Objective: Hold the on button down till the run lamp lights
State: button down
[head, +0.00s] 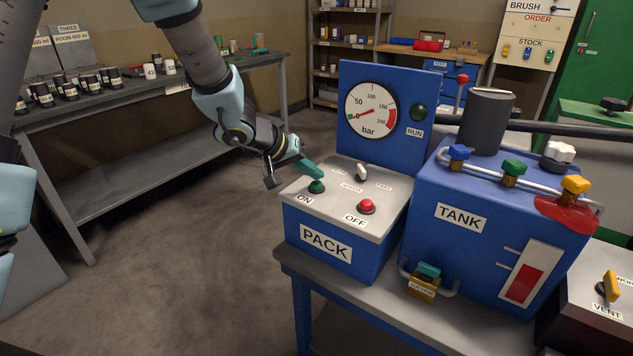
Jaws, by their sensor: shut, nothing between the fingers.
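The green ON button (316,187) sits on the sloped grey top of the blue PACK box (318,244). My gripper (314,176) is shut and empty, its teal fingertips at or just above the ON button; I cannot tell whether they touch it or press it. The RUN lamp (418,112), at the right of the blue gauge panel, is dark green and looks unlit. The bar gauge (370,109) beside it has a red needle pointing low left. The red OFF button (366,207) is to the right of the ON button.
A small selector switch (361,172) stands behind the buttons. The blue TANK (470,245), with blue, green and yellow valves, stands close on the right. A grey bench (60,125) with several cans is at the left. The floor between is clear.

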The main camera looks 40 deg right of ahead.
aim_at(312, 187)
jog(key=shift+f, duration=0.55)
dwell(1.4)
jog(key=shift+r, duration=0.15)
jog(key=shift+r+p, duration=0.85)
jog(key=shift+p, duration=0.35)
jog(key=shift+r, duration=0.1)
notch_tip(312, 187, up, 5)
jog(key=p, duration=0.6)
